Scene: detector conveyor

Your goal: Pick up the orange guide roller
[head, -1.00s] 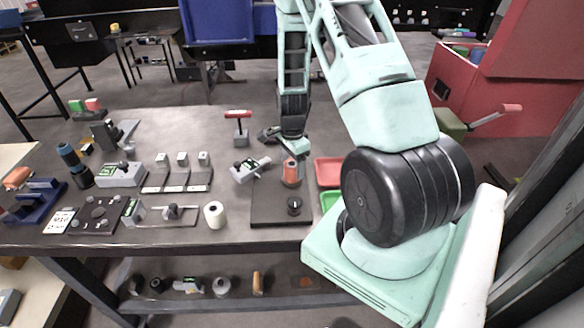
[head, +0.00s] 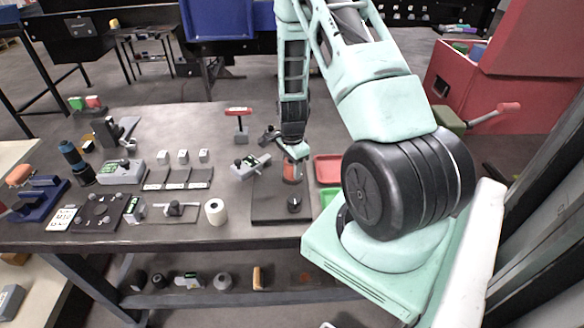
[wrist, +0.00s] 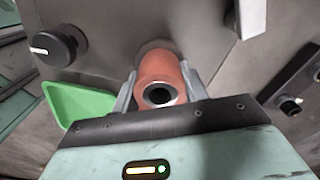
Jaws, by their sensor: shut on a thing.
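The orange guide roller (head: 291,171) stands upright at the back of a dark plate (head: 268,205) on the table. My gripper (head: 293,156) is over it from above, with its fingers down at the roller's sides. In the wrist view the orange roller (wrist: 160,78), with a dark hole in its end, sits between the two fingers of my gripper (wrist: 158,92), which are shut on it. The roller's lower end lies close to the plate; whether it touches is hard to tell.
A black knob (head: 294,204) stands on the same plate in front of the roller. A red tray (head: 328,168) and a green tray (head: 328,197) lie to the right. A white roll (head: 215,211) and a grey device (head: 251,166) are to the left.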

